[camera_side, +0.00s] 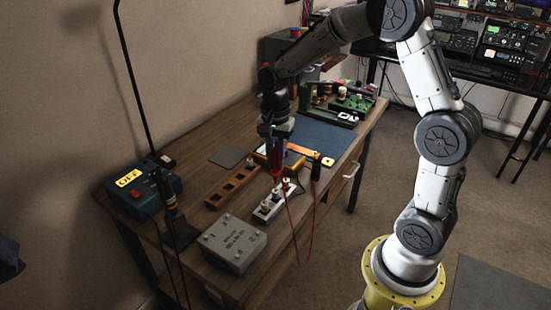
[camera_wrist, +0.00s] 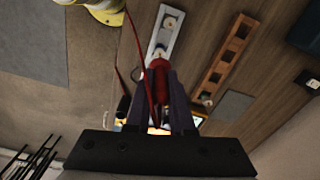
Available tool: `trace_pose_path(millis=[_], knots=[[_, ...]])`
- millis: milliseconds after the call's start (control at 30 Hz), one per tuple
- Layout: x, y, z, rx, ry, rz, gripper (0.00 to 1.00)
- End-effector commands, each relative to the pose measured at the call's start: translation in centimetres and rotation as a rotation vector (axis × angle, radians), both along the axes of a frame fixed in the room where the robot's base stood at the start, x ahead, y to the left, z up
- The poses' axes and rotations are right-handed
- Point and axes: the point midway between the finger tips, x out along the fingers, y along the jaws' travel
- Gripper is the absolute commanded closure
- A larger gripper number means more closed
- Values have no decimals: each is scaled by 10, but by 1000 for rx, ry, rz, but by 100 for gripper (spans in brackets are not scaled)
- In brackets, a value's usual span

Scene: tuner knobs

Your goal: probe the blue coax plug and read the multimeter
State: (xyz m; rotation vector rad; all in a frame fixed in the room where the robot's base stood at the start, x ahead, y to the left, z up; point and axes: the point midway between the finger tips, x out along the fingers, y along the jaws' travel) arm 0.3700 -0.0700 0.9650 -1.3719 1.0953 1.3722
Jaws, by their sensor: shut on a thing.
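My gripper (camera_side: 277,142) is shut on a red probe (camera_side: 276,165), which points down over a pale strip (camera_side: 262,216) with several small plugs. In the wrist view my gripper (camera_wrist: 165,92) holds the red probe (camera_wrist: 158,73), its tip end near the pale strip (camera_wrist: 178,16). I cannot tell whether the tip touches a plug.
A wooden slotted rack (camera_side: 233,187) lies left of the strip. A grey box (camera_side: 233,243) is in front, and a blue soldering station (camera_side: 146,190) with an iron stand is at left. Red lead wire hangs past the table's right edge.

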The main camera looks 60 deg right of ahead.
Motion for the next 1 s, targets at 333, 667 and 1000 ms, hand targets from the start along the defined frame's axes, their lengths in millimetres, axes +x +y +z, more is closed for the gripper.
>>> trace_pose_path(millis=[333,667,1000], knots=[[0,0,-1,0,1,0,100],[1,0,20,0,-3,0,100],[1,0,44,0,-3,0,100]])
